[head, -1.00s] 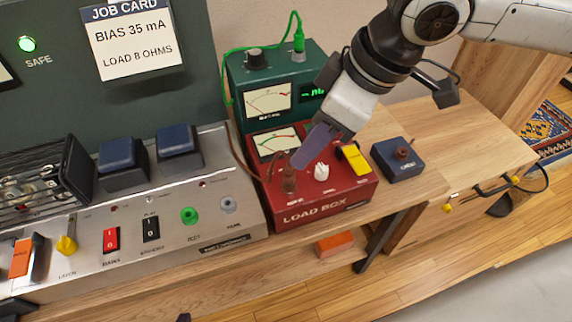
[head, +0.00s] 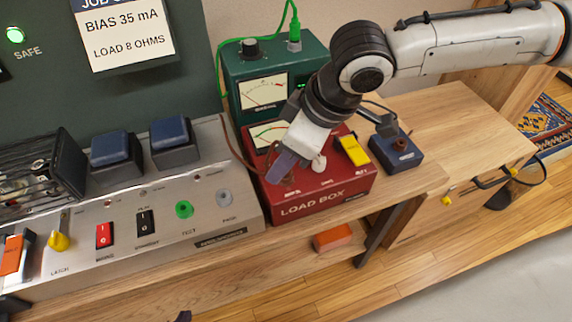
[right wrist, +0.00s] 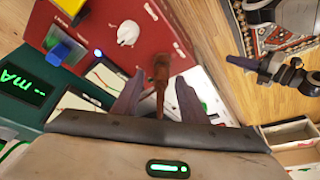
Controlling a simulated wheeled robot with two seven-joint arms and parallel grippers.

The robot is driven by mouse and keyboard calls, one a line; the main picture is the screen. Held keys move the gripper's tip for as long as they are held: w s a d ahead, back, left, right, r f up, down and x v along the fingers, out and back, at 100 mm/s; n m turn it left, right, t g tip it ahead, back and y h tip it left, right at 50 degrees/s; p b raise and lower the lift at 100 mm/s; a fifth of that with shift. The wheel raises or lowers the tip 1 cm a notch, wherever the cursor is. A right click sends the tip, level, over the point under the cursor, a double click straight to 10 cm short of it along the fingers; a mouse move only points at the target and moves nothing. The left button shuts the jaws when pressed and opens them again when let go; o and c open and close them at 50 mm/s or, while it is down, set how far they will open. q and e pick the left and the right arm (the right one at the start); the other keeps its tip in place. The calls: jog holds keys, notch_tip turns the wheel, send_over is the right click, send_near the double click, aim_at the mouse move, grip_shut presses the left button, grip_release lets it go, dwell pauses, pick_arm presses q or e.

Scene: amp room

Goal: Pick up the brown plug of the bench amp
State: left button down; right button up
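The brown plug (right wrist: 160,75) stands upright on the red load box (head: 335,200). In the right wrist view it is between the fingertips of my right gripper (right wrist: 157,98), with a gap on both sides. In the head view my right gripper (head: 284,168) reaches down to the load box and largely hides the plug. A brown lead (head: 235,150) runs from the amp side towards it. My left gripper (right wrist: 268,66) shows small at the upper right of the right wrist view, over the floor, away from the plug; its finger gap is unclear.
A white knob (head: 318,163) and yellow switch (head: 353,150) sit beside the plug. A green meter (head: 265,90) stands behind the load box. A blue box (head: 396,155) stands to its right. The silver amp chassis (head: 120,215) is to the left. The wooden bench (head: 455,120) is clear at right.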

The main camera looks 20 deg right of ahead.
grip_shut()
